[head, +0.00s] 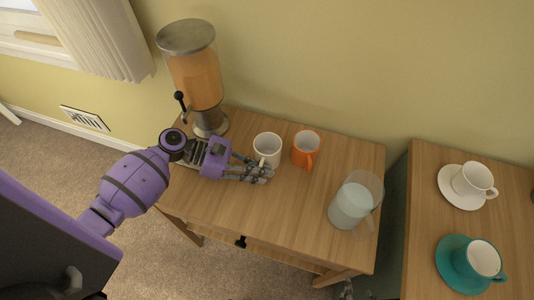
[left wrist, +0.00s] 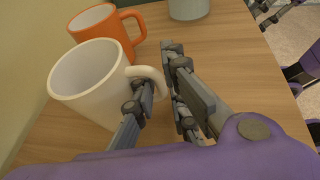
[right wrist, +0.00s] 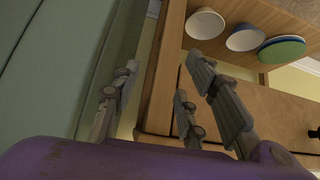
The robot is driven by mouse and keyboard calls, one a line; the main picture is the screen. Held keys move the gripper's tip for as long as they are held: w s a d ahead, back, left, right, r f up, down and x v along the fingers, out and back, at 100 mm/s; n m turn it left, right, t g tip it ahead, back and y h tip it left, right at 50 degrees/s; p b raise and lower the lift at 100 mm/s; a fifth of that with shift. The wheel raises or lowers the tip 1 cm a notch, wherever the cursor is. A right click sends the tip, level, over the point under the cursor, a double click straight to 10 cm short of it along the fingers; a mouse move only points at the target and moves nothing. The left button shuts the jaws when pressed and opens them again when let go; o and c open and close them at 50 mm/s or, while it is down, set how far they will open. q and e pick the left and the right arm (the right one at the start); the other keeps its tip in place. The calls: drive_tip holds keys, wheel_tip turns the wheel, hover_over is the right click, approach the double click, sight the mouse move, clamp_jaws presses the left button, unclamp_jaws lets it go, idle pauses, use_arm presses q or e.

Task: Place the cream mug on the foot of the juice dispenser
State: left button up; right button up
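The cream mug (head: 267,146) stands upright on the wooden table, just right of the juice dispenser (head: 196,78). The dispenser holds orange juice and has a black tap over its grey foot (head: 210,126). My left gripper (head: 262,171) is at the front of the mug. In the left wrist view, the cream mug (left wrist: 88,78) shows empty, its handle between my left fingers (left wrist: 160,80), which are closed in on it. My right gripper (right wrist: 158,85) is open and empty, away from the mug, facing a wooden unit.
An orange mug (head: 306,147) stands close right of the cream mug. A glass pitcher (head: 353,203) is near the table's right end. A second table holds a white cup (head: 474,180) and a teal cup (head: 479,260) on saucers. Bowls (right wrist: 205,23) sit on a shelf in the right wrist view.

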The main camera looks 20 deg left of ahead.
use_arm(q)
clamp_jaws()
idle(0.4)
